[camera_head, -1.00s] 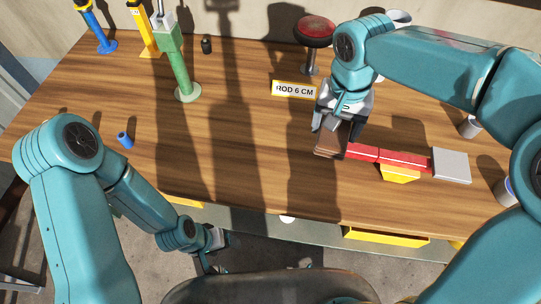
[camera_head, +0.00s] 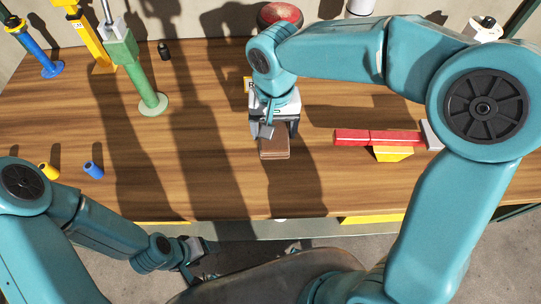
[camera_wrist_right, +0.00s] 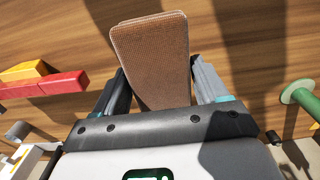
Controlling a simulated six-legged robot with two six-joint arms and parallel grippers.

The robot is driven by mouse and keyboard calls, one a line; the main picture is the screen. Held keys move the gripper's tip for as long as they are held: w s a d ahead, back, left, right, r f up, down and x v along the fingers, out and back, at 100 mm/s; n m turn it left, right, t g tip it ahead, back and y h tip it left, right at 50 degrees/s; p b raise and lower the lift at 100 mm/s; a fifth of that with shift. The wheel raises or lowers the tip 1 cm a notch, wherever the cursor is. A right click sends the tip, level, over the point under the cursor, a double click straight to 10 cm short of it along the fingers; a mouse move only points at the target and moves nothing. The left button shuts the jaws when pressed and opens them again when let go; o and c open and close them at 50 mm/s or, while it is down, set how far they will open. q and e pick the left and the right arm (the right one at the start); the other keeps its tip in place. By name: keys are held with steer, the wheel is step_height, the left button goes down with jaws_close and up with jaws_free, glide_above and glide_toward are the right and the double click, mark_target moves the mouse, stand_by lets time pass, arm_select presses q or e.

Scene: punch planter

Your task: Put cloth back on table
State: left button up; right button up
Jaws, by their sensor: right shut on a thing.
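The cloth (camera_head: 274,147) is a brown folded pad. My right gripper (camera_head: 273,131) is shut on it, over the middle of the wooden table (camera_head: 215,185). In the right wrist view the cloth (camera_wrist_right: 155,55) sticks out between the two fingers of the right gripper (camera_wrist_right: 160,85). I cannot tell whether the cloth touches the tabletop. My left gripper (camera_head: 192,268) is low in front of the table's front edge, away from the cloth; its jaws are too small to judge.
Red bars (camera_head: 375,137) and a yellow block (camera_head: 393,154) lie right of the cloth. A green post (camera_head: 136,75), a yellow post (camera_head: 90,40) and a blue post (camera_head: 37,52) stand at the back left. Small blue (camera_head: 93,169) and yellow (camera_head: 48,171) cylinders sit at the left front.

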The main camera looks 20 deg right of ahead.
glide_above(273, 165)
step_height(273, 165, down, 8)
steer(key=shift+w+f, duration=0.1)
steer(key=shift+w, duration=0.05)
step_height(273, 165, down, 4)
steer(key=shift+r, duration=0.25)
steer(key=shift+f, duration=0.3)
steer(key=shift+b, duration=0.35)
steer(key=o, duration=0.9)
steer(key=shift+f, duration=0.1)
steer(key=shift+o, duration=0.2)
